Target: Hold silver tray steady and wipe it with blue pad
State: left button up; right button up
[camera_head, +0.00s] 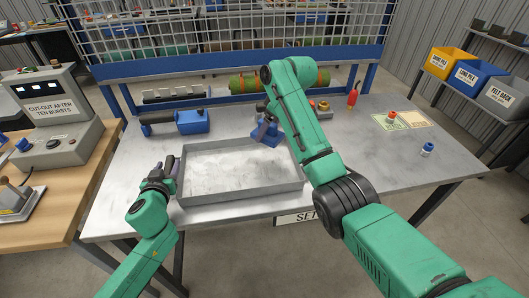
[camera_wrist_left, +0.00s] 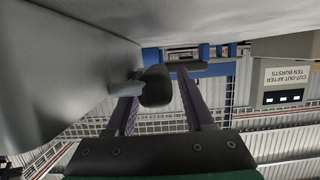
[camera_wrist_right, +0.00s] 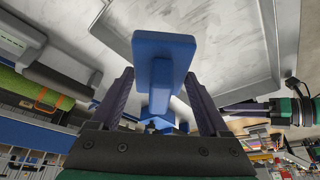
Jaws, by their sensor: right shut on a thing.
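The silver tray (camera_head: 240,195) lies flat on the metal table, a shallow rectangle with low walls and grey smudges on its floor. My left gripper (camera_head: 168,168) is at the tray's left wall. In the left wrist view its fingers (camera_wrist_left: 158,95) are apart, with a dark rounded knob (camera_wrist_left: 155,86) between them; I cannot tell whether they touch it. My right gripper (camera_head: 266,122) is shut on the blue pad (camera_head: 265,139) near the tray's far right corner. The blue pad also shows in the right wrist view (camera_wrist_right: 160,60); its contact with the tray cannot be told.
A blue tool with a dark barrel (camera_head: 190,121) lies behind the tray. A green roll (camera_head: 247,83) sits at the back by the mesh fence. A red bottle (camera_head: 353,95) and a small blue-capped jar (camera_head: 427,150) stand to the right. The table's right front is clear.

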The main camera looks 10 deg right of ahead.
pick_arm(q)
jog(key=shift+w, duration=0.1)
pick_arm(e)
jog(key=shift+w, duration=0.1)
pick_arm(q)
jog(key=v, duration=1.2)
